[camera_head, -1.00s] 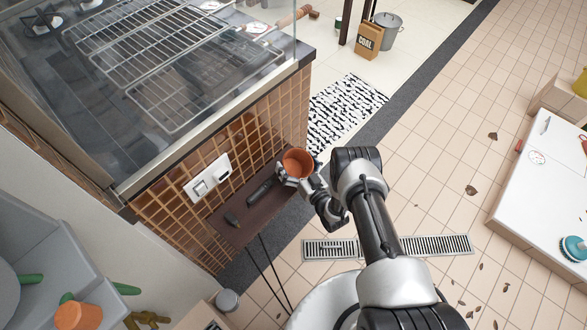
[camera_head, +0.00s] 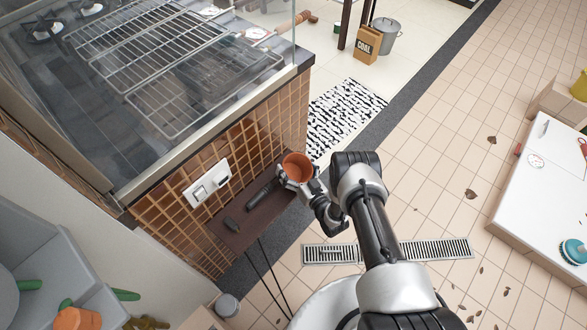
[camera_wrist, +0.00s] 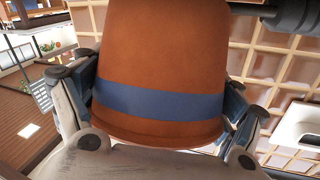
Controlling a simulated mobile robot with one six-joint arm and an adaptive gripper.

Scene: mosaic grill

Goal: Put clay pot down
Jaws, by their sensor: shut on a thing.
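The orange-brown clay pot (camera_head: 297,166) is held in my gripper (camera_head: 294,182), over the right end of the dark brown shelf on the tiled grill side. In the wrist view the pot (camera_wrist: 158,55) fills the middle, with a blue band around it. My gripper (camera_wrist: 165,110) is shut on the pot, with a finger on each side. The shelf (camera_head: 245,232) has a black-handled tool (camera_head: 262,191) and a small dark item (camera_head: 231,225) on it. I cannot tell whether the pot touches the shelf.
The glass-sided grill with wire racks (camera_head: 180,70) stands above the shelf. A white switch panel (camera_head: 207,184) is on the tiled wall. Another orange pot (camera_head: 77,319) sits at the lower left. A patterned rug (camera_head: 342,118) lies beyond the shelf.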

